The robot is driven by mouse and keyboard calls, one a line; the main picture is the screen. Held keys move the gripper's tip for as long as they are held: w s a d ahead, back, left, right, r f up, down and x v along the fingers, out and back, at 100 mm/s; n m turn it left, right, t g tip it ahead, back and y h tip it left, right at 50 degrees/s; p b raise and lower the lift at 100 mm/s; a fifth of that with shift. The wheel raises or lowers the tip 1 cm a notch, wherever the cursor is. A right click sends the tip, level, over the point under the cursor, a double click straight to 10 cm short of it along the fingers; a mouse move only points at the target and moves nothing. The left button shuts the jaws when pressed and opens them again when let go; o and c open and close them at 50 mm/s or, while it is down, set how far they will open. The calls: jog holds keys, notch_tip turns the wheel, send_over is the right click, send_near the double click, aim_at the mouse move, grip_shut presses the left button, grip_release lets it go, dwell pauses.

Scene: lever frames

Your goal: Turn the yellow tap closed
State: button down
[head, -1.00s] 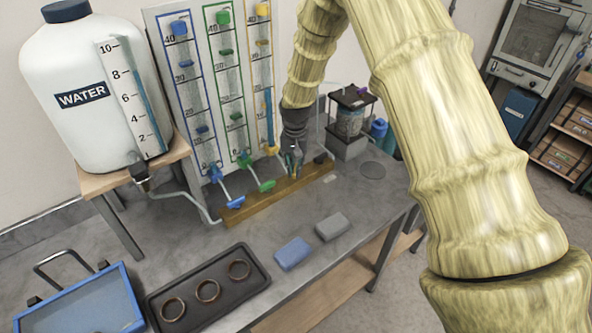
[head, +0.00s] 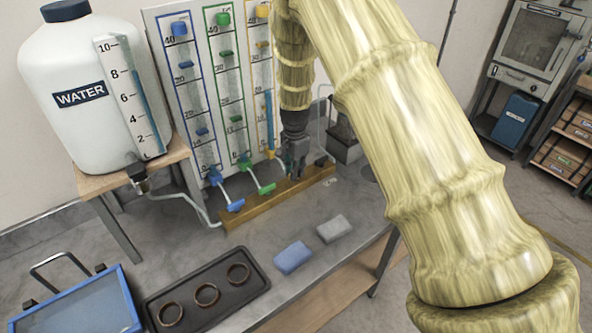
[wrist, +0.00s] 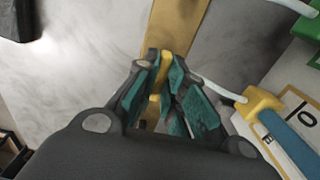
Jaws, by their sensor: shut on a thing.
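My gripper (head: 295,168) points down at the right part of the wooden strip (head: 318,178) on the bench. In the wrist view its teal-padded fingers (wrist: 163,90) are closed around the yellow tap (wrist: 160,82), of which only a narrow yellow piece shows between them. In the head view the fingers hide that tap. A pale tube runs from beside the fingers to the yellow fitting (wrist: 262,103) at the foot of the yellow-marked column (head: 268,118).
The green tap (head: 267,189) and blue tap (head: 236,206) sit left of my gripper on the same strip. The gauge board stands behind. A grey block (head: 334,228), a blue block (head: 293,257) and a black tray (head: 178,289) with rings lie in front. A water tank (head: 85,80) stands left.

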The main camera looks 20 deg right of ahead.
jog(key=shift+w+a+r, duration=0.1)
jog(key=shift+w+r, duration=0.05)
jog(key=shift+r, duration=0.05)
dwell(0.3)
jog(key=c, duration=1.5)
grip_release()
jog(key=shift+a, duration=0.1)
jog(key=shift+f, duration=0.1)
notch_tip(320, 180, up, 12)
